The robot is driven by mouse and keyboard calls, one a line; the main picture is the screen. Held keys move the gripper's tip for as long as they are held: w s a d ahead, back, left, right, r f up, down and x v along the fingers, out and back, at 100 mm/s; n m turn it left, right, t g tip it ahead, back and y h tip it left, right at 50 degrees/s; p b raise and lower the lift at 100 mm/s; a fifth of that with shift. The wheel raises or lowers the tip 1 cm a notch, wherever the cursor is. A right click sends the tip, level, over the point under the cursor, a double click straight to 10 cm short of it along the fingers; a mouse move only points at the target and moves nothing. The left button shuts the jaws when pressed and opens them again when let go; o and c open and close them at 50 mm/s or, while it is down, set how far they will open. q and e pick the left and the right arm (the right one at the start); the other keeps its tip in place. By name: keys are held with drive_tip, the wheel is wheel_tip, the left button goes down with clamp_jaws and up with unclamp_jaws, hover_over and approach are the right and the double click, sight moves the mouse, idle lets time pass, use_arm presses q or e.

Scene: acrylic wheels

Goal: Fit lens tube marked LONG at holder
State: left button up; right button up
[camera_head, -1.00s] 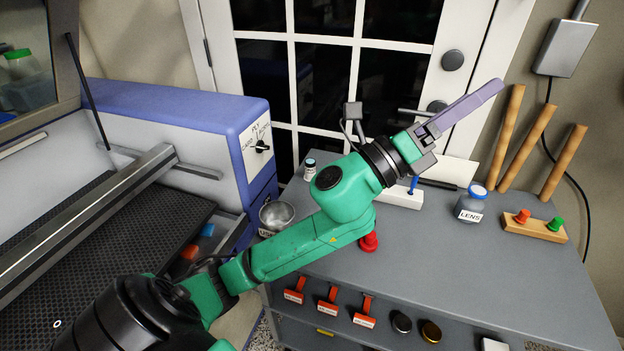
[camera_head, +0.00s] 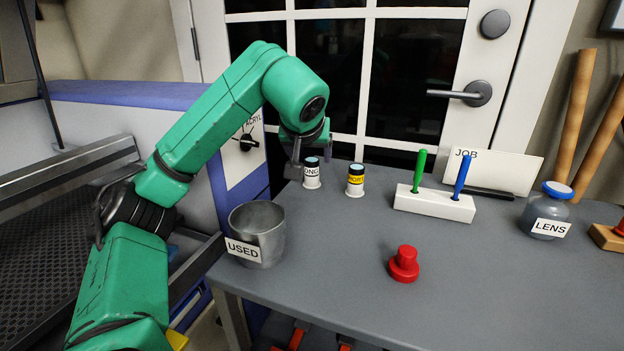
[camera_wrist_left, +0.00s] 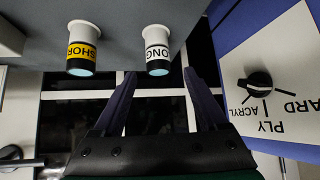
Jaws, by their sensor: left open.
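The lens tube marked LONG (camera_head: 311,174) has a white label, partly covered in the head view. It stands upright at the back left of the grey table. The wrist view shows it upside down (camera_wrist_left: 158,48), ahead of and between my left gripper's fingers (camera_wrist_left: 160,88). The fingers are open, with nothing held. In the head view my left gripper (camera_head: 294,165) is just left of the tube, its fingers mostly hidden. A yellow-labelled tube marked SHORT (camera_head: 355,181) stands to the right. I cannot make out the holder. My right gripper is not in view.
A metal cup labelled USED (camera_head: 264,230) stands at the table's left edge. A red knob (camera_head: 404,264), a white block with two screwdrivers (camera_head: 434,204) and a LENS jar (camera_head: 550,211) are further right. The machine's dial (camera_head: 246,142) is left of the gripper.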

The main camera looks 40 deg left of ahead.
sight(311, 162)
use_arm(q)
drive_tip(key=x, duration=0.2)
drive_tip(key=shift+w+a+f, duration=0.15)
drive_tip(key=shift+f, duration=0.15)
drive_tip(key=b+x, duration=0.2)
drive_tip(key=x, duration=0.1)
drive_tip(key=shift+f, duration=0.15)
drive_tip(key=shift+x, duration=0.85)
drive_tip(key=shift+w+r, duration=0.1)
drive_tip(key=shift+r, duration=0.1)
drive_tip(key=c, duration=0.4)
clamp_jaws()
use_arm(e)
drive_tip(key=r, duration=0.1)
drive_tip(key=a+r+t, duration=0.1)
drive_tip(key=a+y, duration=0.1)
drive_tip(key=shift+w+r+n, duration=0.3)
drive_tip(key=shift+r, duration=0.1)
